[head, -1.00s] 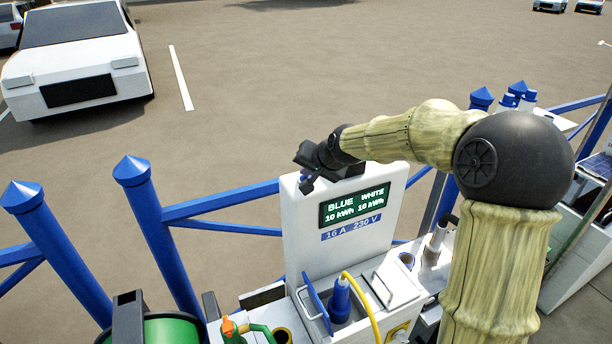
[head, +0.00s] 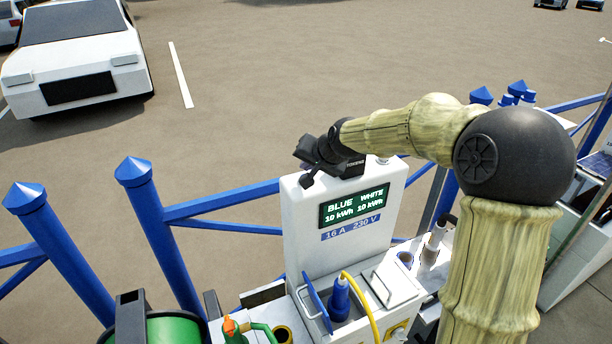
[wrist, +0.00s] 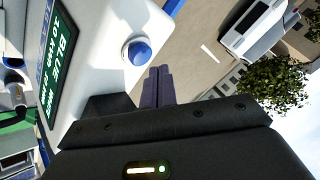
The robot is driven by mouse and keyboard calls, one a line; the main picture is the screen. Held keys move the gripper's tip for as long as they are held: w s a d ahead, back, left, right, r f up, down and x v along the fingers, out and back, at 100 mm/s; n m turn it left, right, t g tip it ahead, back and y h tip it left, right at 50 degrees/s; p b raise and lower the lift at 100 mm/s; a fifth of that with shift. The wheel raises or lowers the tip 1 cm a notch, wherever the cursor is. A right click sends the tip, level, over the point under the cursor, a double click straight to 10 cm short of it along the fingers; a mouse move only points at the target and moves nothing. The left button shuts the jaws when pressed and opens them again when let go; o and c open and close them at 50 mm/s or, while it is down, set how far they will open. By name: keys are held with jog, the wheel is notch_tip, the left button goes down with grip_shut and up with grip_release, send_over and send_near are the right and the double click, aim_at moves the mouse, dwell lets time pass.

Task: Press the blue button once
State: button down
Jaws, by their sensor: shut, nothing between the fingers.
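The blue button (wrist: 138,52) is a round blue cap in a white collar on the top of the white power post (head: 300,235). It shows in the wrist view, just up and left of my fingertips; in the head view I cannot make it out, as my gripper covers that spot. My gripper (wrist: 160,76) is shut and empty, its dark fingers together, with a small gap in the picture between tips and button. In the head view my gripper (head: 308,162) is over the post's top left. The post's green display (head: 355,206) reads BLUE 10 kWh, WHITE 10 kWh.
A small pale knob (head: 382,160) stands on the post's top right. A blue plug (head: 340,298) with a yellow cable (head: 365,300) sits below the display. Blue railings (head: 160,240) flank the post. A green reel (head: 172,330) is at lower left. Open pavement lies behind.

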jog(key=shift+r+p, duration=1.6)
jog(key=shift+r, duration=0.85)
jog(key=shift+f, duration=0.1)
jog(key=s+d+f+n+g+h, duration=0.1)
jog(key=s+d+f, duration=0.3)
jog(key=s, duration=0.5)
jog(key=s+d+f+n+g+h, duration=0.1)
jog(key=s+d+f, duration=0.3)
jog(key=s, duration=0.6)
jog(key=s+d+f+n+g+h, duration=0.1)
jog(key=s+d+f+g+h, duration=0.1)
jog(key=s+f, duration=0.4)
jog(key=s+d+g, duration=0.1)
jog(key=s+d, duration=0.1)
jog(key=s, duration=0.2)
jog(key=shift+d+g, duration=0.3)
